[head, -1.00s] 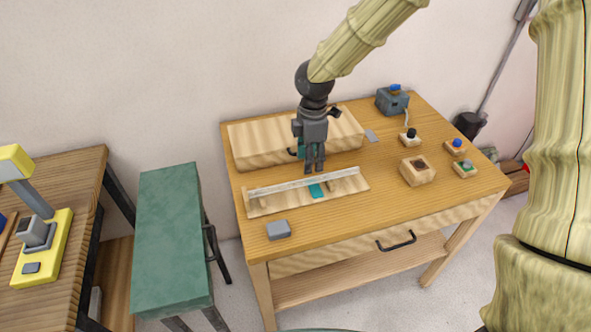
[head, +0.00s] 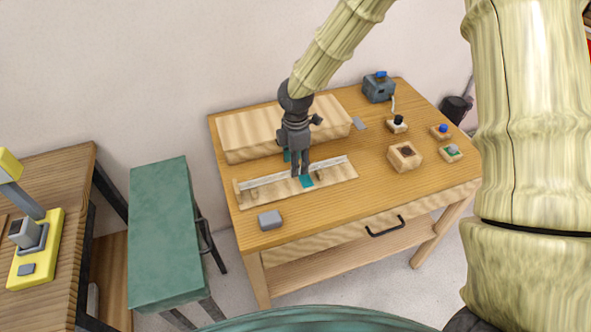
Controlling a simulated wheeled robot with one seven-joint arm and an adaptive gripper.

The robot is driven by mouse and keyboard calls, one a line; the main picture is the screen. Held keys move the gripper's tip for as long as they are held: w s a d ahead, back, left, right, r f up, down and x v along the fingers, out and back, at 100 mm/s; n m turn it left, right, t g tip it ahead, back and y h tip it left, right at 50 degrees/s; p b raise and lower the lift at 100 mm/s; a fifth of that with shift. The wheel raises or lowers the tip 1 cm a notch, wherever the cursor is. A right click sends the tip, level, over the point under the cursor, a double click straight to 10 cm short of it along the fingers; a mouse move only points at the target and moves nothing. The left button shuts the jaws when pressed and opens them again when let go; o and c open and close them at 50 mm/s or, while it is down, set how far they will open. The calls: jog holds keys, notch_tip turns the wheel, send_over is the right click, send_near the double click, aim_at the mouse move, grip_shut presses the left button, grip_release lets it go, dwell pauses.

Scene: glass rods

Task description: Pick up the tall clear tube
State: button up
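A long pale, clear-looking tube (head: 262,181) lies lengthwise along a light wooden rack (head: 258,201) on the desk. It rests near the rack's end supports, left and right. My gripper (head: 300,175) points down at the middle of the tube, and its dark fingertips overlap the tube in the head view. Two fingers show close together. I cannot tell whether they are closed on the tube or stand around it. A teal patch (head: 306,181) shows on the rack beside the fingertips.
A wooden box (head: 250,137) stands behind the rack, close to my gripper. A grey block (head: 270,220) lies in front. A wooden block with a dark hollow (head: 404,156), button blocks (head: 441,131) and a blue-grey device (head: 378,88) stand right.

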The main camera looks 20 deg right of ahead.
jog(key=shift+f+p, duration=0.4)
jog(key=shift+f, duration=1.1)
grip_shut()
